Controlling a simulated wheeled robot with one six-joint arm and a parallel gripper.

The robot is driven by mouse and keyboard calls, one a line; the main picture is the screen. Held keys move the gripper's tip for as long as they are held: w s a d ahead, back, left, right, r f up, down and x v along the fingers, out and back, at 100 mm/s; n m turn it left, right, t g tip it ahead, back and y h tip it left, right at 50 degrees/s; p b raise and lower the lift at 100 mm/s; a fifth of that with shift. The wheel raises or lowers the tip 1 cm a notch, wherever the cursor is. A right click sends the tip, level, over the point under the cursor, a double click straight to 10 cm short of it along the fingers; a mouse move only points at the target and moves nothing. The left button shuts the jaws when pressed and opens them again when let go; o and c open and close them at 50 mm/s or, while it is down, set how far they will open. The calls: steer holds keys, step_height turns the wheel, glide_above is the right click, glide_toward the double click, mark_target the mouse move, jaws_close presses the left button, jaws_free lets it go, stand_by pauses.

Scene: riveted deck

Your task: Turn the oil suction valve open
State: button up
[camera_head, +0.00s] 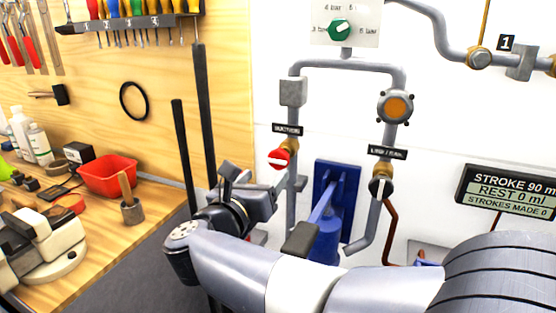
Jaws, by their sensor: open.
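The suction valve (281,158) has a round red knob with a white bar that lies nearly level, slightly tilted. It sits on a brass fitting on the left grey pipe, under a small black label (287,130) that seems to read SUCTION. My gripper (256,180) is open, just below and left of the red knob. It points up and to the right. I see no contact with the knob, but the exact gap in depth cannot be told.
A second valve (380,185) with a dark-and-white knob is on the right pipe. A blue pump (325,210) stands between the pipes. A green pressure knob (340,29) is above, a stroke display (508,192) at right. A workbench with a red bin (107,176) is left.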

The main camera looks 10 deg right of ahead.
mark_target(276, 162)
steer(key=x, duration=0.9)
steer(key=shift+p, duration=0.4)
steer(key=c, duration=1)
